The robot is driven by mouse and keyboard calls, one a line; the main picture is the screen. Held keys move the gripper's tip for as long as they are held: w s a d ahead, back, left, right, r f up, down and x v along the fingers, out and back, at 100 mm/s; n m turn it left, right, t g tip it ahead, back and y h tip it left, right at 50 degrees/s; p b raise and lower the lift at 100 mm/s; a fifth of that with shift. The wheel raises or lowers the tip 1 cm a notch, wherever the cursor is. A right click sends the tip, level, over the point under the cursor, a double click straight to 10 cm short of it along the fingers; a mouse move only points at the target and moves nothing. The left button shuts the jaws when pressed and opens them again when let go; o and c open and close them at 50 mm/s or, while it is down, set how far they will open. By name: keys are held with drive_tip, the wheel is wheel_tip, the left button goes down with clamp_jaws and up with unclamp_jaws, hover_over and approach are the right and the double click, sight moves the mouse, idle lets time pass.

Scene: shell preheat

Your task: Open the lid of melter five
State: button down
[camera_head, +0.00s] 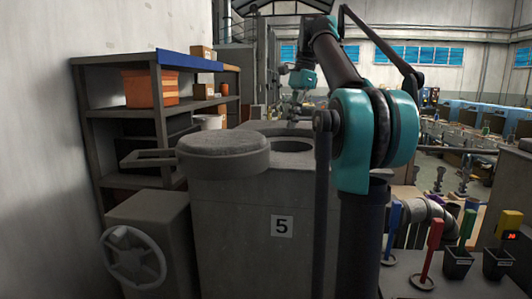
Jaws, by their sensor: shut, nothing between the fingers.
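Melter five is a grey block (240,215) with a black "5" on a white plate (282,226) on its front. Its thick round grey lid (223,155) sits to the left on its top, with a bar handle (145,158) reaching out to the left. A round dark opening (292,146) shows in the top, right of the lid, which leaves most of it uncovered. My gripper (294,116) is above and beyond the opening, apart from the lid. It looks small, and its fingers seem closed with nothing held.
A grey box with a handwheel (134,257) stands at the front left. A shelf (158,100) with an orange crate (150,87) stands behind it. At the right are coloured-handled tools (428,252) and black cups (458,264) on a table.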

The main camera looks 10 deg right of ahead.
sight(271, 161)
drive_tip(key=x, duration=0.6)
drive_tip(key=w+a+x, duration=0.1)
drive_tip(key=x, duration=0.3)
drive_tip(key=shift+s+a+r, duration=0.1)
drive_tip(key=shift+a, duration=0.5)
drive_tip(key=shift+s+a+r, duration=0.1)
drive_tip(key=shift+s+a, duration=0.05)
drive_tip(key=shift+a, duration=0.5)
drive_tip(key=shift+s+a, duration=0.15)
drive_tip(key=shift+a, duration=0.45)
